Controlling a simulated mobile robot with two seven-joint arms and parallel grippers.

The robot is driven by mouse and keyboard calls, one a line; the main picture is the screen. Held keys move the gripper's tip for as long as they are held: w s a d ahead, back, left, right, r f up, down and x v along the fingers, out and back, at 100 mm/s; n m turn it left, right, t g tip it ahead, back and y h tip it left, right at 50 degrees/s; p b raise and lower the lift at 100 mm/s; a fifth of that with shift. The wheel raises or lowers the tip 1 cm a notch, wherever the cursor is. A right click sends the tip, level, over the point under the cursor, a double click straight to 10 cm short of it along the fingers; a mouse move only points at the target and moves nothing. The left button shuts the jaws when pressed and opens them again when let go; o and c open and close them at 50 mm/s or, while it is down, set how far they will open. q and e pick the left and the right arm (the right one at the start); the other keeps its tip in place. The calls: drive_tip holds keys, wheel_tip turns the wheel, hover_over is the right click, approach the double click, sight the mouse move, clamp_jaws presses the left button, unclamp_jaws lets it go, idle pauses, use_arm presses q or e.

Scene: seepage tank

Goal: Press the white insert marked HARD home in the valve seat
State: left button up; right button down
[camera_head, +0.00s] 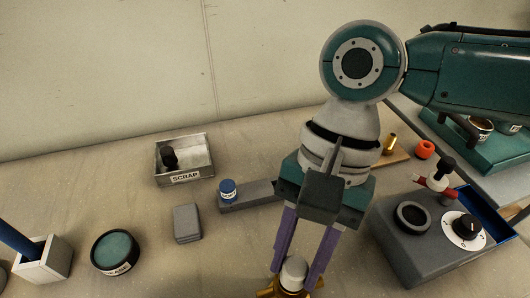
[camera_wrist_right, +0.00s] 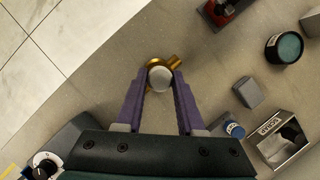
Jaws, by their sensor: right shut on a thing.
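A white insert (camera_head: 294,271) with a rounded top stands at the brass valve body (camera_head: 276,291), at the bottom edge of the head view. In the wrist view the white insert (camera_wrist_right: 160,78) sits over the brass valve (camera_wrist_right: 175,62). My right gripper (camera_head: 296,270) has its purple fingers down on either side of the insert and is shut on it. No HARD mark can be read on it. How deep it sits in the seat is hidden. My left gripper is not in view.
A SCRAP bin (camera_head: 185,177) holds a dark piece at the back. A grey box with a dial (camera_head: 462,228) stands at the right.

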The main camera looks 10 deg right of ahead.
drive_tip(key=shift+f, duration=0.15)
idle(0.6)
drive_tip(key=shift+c, duration=2.2)
unclamp_jaws()
drive_tip(key=v, duration=1.2)
